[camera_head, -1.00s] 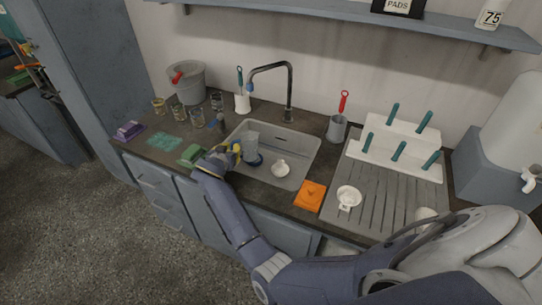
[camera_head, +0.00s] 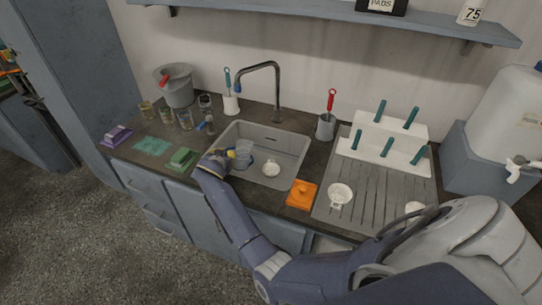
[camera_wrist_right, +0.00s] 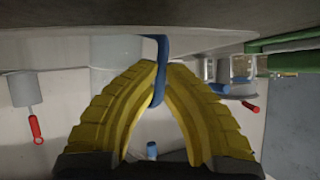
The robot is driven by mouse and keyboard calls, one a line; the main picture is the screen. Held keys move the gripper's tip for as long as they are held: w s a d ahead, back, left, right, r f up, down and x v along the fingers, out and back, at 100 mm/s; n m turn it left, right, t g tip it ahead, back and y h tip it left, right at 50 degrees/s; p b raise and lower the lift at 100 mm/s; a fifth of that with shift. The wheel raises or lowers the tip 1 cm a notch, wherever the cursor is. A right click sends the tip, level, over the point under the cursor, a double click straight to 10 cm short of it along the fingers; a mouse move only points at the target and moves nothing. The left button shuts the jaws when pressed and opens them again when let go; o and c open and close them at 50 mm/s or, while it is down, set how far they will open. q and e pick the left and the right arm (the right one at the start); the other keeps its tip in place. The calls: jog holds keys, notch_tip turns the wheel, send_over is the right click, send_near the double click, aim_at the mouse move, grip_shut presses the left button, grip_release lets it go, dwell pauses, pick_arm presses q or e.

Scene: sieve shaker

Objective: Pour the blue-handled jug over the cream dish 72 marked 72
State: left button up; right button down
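My right gripper (camera_head: 231,154) reaches over the left part of the sink. In the right wrist view its yellow fingers (camera_wrist_right: 158,85) are closed on the blue handle (camera_wrist_right: 159,55) of a jug. The jug's clear grey body (camera_head: 244,151) shows beside the fingers in the head view, over the sink; its exact tilt is hard to tell. A small cream dish (camera_head: 271,168) sits in the sink just right of the jug. Other cream dishes stand on the drainboard, one (camera_head: 340,194) at its left and one (camera_head: 414,208) partly behind my arm. I cannot read any marking on them. My left gripper is not in view.
The sink (camera_head: 296,158) has a tall tap (camera_head: 278,88) behind it. An orange block (camera_head: 301,194) lies at the sink's right front. A white rack with teal handles (camera_head: 384,137) stands on the drainboard (camera_head: 372,207).

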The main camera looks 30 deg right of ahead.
aim_at(238, 155)
jog(key=shift+s+d+f+m+y, duration=0.1)
jog(key=shift+d+f+m+y, duration=0.4)
jog(key=shift+d, duration=0.35)
jog(key=shift+s+d+f+m+y, duration=0.1)
jog(key=shift+d+f+m+y, duration=0.4)
jog(key=shift+d, duration=0.3)
jog(key=shift+s+d+r+m+y+p, duration=0.15)
jog(key=shift+d+m+y+p, duration=0.2)
jog(key=shift+d+y, duration=0.45)
jog(key=shift+s+d+r+m+y+p, duration=0.1)
jog(key=shift+d+r+m+y+p, duration=0.2)
jog(key=shift+d+r+y+p, duration=0.25)
jog(key=shift+d+r+m+y+p, duration=0.25)
jog(key=shift+d+r+y+p, duration=0.15)
jog(key=shift+r, duration=0.25)
jog(key=shift+s+d+r+m+t+y+p, duration=0.15)
jog(key=shift+d+r+m+y+p, duration=0.25)
jog(key=shift+p, duration=0.75)
jog(key=shift+d+r+m+t+y+p, duration=0.2)
jog(key=shift+d+r+y+p, duration=0.4)
jog(key=shift+p, duration=0.55)
jog(key=shift+s+d+r+m+y, duration=0.1)
jog(key=shift+d+r+m+y, duration=0.35)
jog(key=shift+r+y, duration=0.15)
jog(key=shift+s+d+r+t+y, duration=0.1)
jog(key=shift+d+r+t+y, duration=0.1)
jog(key=shift+d, duration=0.3)
jog(key=shift+s+d+r+t+y, duration=0.1)
jog(key=shift+d+r+y, duration=0.05)
jog(key=shift+d, duration=0.3)
